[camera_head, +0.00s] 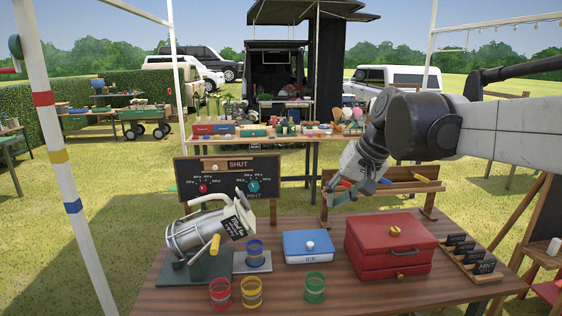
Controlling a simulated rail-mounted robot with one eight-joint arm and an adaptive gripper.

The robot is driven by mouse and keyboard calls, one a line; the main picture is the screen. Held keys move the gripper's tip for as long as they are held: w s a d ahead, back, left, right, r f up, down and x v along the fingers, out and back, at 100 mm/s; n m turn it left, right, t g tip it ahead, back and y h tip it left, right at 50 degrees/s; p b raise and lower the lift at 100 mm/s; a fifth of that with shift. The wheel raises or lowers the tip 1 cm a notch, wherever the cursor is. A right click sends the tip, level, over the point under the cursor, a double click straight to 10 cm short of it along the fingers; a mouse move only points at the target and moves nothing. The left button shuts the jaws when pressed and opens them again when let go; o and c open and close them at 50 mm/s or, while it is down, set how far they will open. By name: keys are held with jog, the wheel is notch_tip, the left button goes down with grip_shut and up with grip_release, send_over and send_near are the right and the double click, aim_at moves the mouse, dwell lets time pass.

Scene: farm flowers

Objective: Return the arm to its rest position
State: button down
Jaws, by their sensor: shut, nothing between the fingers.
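My arm reaches in from the right edge, above the table. My gripper (347,192) points down and left, in front of a wooden rack (400,188) at the table's back edge. Its fingers are small here and partly blend with the coloured pieces around them. It is shut and holds nothing that I can see. It is above the table top, behind and between the blue-lidded ice box (308,246) and the red chest (390,250).
A metal machine (195,236) with a yellow handle stands at left, before a dial board (228,180). Cups banded blue (256,254), red (220,293), yellow (252,292) and green (315,287) stand nearby. Small labelled blocks (466,254) sit at right. A white striped pole (55,150) rises at left.

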jog(key=s+d+f+t+h, duration=0.1)
jog(key=s+d+f, duration=0.1)
jog(key=s+f, duration=0.2)
jog(key=s+d+f+t+h, duration=0.1)
jog(key=s+d+f, duration=0.2)
jog(key=s, duration=0.8)
jog(key=s+d+f+t+h+b, duration=0.1)
jog(key=s+d+f+h, duration=0.1)
jog(key=s+f, duration=0.4)
jog(key=shift+s+d+f+n, duration=0.3)
jog(key=shift+s+d+f, duration=0.1)
jog(key=shift+s, duration=0.55)
